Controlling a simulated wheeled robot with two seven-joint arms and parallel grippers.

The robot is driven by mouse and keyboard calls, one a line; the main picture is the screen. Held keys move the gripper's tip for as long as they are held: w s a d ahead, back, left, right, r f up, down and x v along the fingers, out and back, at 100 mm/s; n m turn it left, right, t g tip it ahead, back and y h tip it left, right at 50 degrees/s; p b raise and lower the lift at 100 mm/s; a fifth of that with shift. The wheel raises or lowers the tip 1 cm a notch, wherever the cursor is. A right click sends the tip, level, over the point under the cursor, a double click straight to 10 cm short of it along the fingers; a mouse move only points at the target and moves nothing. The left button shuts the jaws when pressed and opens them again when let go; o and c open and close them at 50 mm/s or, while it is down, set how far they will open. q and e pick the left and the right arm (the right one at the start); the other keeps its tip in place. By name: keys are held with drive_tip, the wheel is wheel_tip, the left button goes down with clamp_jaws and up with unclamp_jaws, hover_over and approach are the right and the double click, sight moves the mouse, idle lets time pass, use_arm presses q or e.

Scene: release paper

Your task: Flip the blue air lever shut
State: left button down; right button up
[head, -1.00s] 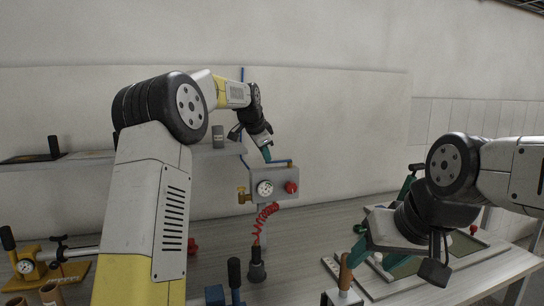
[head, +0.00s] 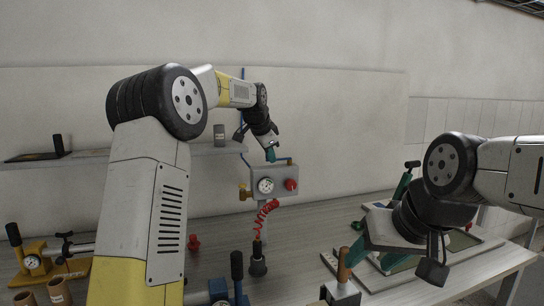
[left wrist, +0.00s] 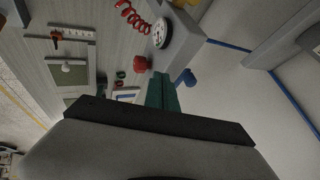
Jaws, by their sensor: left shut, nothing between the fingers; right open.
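The grey air box (head: 277,183) hangs above the bench with a round gauge and a red knob on its front. The blue lever (head: 284,159) shows as a thin bar on its top; in the left wrist view its blue end (left wrist: 186,77) stands beside the fingers. My left gripper (head: 270,155) is shut and empty, its teal fingertips (left wrist: 163,90) pointing down at the box's top, close to the lever. I cannot tell whether they touch. My right gripper (head: 373,258) is open over the right of the bench, away from the box.
A red coiled hose (head: 265,215) hangs below the box to a black fitting (head: 257,262). A grey shelf (head: 90,157) runs along the wall. A framed panel (head: 460,252) and a wooden-handled tool (head: 344,270) are near my right gripper.

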use_arm(q)
drive_tip(key=s+a+r+n, duration=0.1)
drive_tip(key=s+a+r, duration=0.1)
drive_tip(key=s+r, duration=0.35)
drive_tip(key=s+a+r+n, duration=0.1)
drive_tip(key=s+a+r, duration=0.15)
drive_tip(key=s, duration=0.55)
drive_tip(key=s+a+f+n, duration=0.1)
drive_tip(key=s+f+n, duration=0.2)
drive_tip(key=s, duration=0.7)
drive_tip(key=s+a+f+n, duration=0.1)
drive_tip(key=s+f+n, duration=0.2)
drive_tip(key=s+f, duration=0.4)
drive_tip(key=s+f+n, duration=0.3)
drive_tip(key=s+f, duration=0.2)
drive_tip(key=s, duration=0.8)
drive_tip(key=shift+a+n+g, duration=0.4)
drive_tip(key=shift+f, duration=0.1)
